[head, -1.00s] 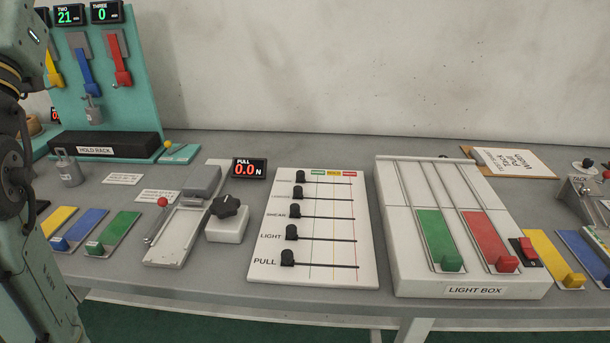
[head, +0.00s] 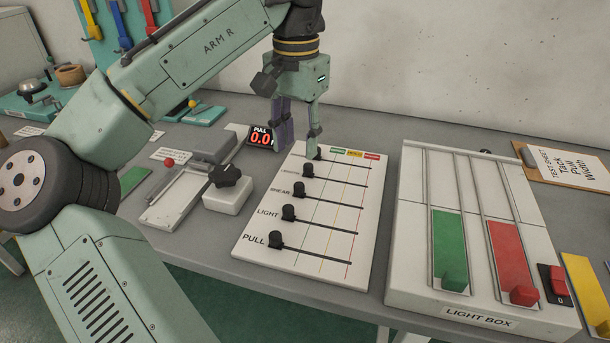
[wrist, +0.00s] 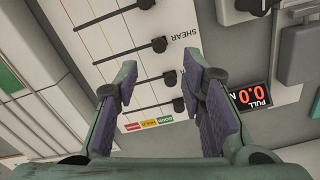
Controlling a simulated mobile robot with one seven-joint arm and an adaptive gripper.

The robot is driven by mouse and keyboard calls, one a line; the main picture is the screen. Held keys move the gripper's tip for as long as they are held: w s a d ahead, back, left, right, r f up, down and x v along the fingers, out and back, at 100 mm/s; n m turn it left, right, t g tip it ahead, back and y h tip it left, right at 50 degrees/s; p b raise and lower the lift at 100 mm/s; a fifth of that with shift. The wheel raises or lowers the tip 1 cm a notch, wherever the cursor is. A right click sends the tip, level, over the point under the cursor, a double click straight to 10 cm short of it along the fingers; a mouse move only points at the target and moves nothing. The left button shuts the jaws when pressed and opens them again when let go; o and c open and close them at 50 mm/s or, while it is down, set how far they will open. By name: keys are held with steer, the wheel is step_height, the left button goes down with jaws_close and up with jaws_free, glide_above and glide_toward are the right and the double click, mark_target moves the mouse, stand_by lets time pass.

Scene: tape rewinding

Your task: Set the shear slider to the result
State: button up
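The white slider board (head: 258,256) lies on the bench, with several black knobs at the left ends of their slots. The SHEAR knob (head: 299,189) is in the middle row, beside its label; in the wrist view the SHEAR knob (wrist: 159,44) appears upside down, above the fingertips. My gripper (head: 290,150) hangs over the far left part of the board, near the top rows, fingers apart and empty. In the wrist view my gripper (wrist: 161,68) is open, with the two top-row knobs between its fingers in the picture. Fingertip height above the board is unclear.
A PULL display (head: 262,138) reading 0.0 stands left of the board, partly behind my gripper. A white block with a black knob (head: 226,175) stands close on the left. The light box (head: 400,270) stands on the right. A test sheet clipboard (head: 562,170) lies beyond it.

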mark_target(299, 185)
step_height(299, 185, down, 9)
steer(key=shift+f+p, duration=0.1)
steer(key=shift+p, duration=0.2)
steer(key=shift+c, duration=0.2)
jaws_close()
steer(key=shift+d, duration=0.1)
stand_by(0.6)
